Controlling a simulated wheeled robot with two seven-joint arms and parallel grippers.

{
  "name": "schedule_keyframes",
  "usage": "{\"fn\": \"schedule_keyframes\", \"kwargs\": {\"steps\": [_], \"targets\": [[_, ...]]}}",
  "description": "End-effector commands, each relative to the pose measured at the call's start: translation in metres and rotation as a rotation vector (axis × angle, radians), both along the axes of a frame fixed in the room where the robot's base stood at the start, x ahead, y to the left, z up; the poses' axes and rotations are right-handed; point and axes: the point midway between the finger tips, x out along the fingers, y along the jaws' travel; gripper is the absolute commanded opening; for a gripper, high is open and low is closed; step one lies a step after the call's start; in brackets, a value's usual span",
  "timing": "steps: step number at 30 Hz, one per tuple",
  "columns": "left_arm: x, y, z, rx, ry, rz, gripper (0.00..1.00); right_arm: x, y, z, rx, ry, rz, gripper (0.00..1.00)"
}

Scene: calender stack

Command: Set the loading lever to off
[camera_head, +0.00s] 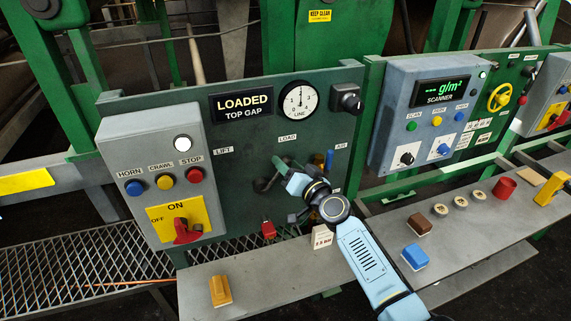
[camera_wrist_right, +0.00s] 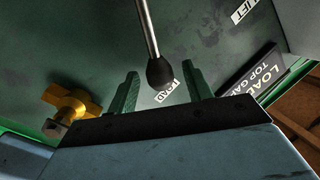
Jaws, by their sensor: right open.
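The loading lever shows in the right wrist view as a metal rod with a black knob (camera_wrist_right: 160,72). The knob is beside the LOAD label (camera_wrist_right: 166,91). In the head view the lever's dark base (camera_head: 263,185) is on the green panel, partly hidden by my right arm. My right gripper (camera_head: 283,164) is at the panel below the LOAD label. In the wrist view its green fingers (camera_wrist_right: 161,84) are open, one on each side of the knob, with gaps visible. I cannot make out an off mark for the lever. My left gripper is not in view.
A display (camera_head: 241,103) reads LOADED TOP GAP, beside a round dial (camera_head: 299,99). A grey button box (camera_head: 158,172) with a red switch is at left. Several small objects lie on the ledge (camera_head: 275,280).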

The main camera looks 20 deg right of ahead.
Motion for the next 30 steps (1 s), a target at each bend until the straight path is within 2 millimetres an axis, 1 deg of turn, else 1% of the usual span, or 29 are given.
{"fn": "schedule_keyframes", "kwargs": {"steps": [2,6,14,17,24,26,30], "targets": [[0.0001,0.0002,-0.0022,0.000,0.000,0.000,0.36,0.0075,0.0024,-0.0004,0.002,0.000,0.001,0.50],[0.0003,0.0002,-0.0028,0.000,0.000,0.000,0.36,0.0131,0.0041,-0.0004,0.000,0.001,0.001,0.50],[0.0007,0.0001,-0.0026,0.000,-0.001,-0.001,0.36,0.0138,0.0044,0.0000,0.000,0.001,0.001,0.50],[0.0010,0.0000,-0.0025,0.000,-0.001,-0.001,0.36,0.0137,0.0043,-0.0002,0.000,0.001,0.001,0.39],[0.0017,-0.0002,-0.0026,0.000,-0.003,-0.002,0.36,0.0136,0.0042,-0.0002,0.000,0.001,0.001,0.07],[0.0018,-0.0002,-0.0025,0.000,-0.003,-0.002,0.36,0.0136,0.0041,-0.0003,0.000,0.001,0.001,0.00],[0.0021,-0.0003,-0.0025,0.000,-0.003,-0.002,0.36,0.0137,0.0041,-0.0003,0.000,0.001,0.001,0.00]]}}
